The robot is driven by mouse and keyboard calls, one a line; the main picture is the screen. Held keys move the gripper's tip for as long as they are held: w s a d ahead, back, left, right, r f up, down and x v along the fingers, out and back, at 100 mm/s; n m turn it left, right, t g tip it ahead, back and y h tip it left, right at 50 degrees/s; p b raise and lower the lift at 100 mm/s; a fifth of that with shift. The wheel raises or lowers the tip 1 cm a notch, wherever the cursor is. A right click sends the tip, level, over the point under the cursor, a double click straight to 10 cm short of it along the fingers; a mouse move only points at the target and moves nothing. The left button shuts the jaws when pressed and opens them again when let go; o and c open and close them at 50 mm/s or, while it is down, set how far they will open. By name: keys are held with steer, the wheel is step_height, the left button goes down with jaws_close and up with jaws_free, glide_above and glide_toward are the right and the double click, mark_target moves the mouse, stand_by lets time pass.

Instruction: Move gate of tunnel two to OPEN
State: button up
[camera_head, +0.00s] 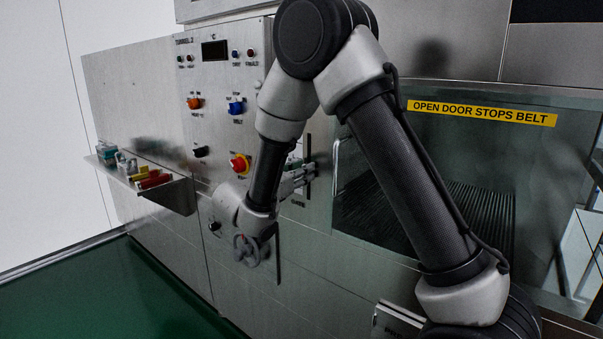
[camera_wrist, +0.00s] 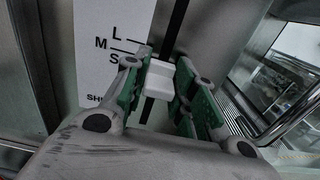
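The gate slider is a white block handle (camera_wrist: 159,80) in a dark vertical slot on the steel panel. Beside the slot is a white scale plate (camera_wrist: 98,25) marked L, M and S, with "SH…" lower down, partly cut off. The handle sits near the M and S marks; the top of the scale is out of the wrist view. My gripper (camera_wrist: 162,84) has its green-padded fingers on both sides of the handle, with no clear gap. In the head view my gripper (camera_head: 301,178) is at the slot (camera_head: 308,162), above the GATE label, and my arm hides part of the panel.
The TUNNEL 2 panel has an orange knob (camera_head: 194,103), a blue knob (camera_head: 236,107) and a red-yellow button (camera_head: 240,164). To the right is a glass door (camera_head: 480,160) with a vertical bar handle (camera_head: 336,180). A shelf (camera_head: 165,192) with small items juts out at left.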

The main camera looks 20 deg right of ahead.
mark_target(309, 144)
jaws_close()
step_height(309, 144, up, 8)
steer(key=shift+f, duration=0.2)
steer(key=o, duration=0.9)
jaws_free()
steer(key=shift+f, duration=0.1)
steer(key=shift+a, duration=0.1)
steer(key=v, duration=1.2)
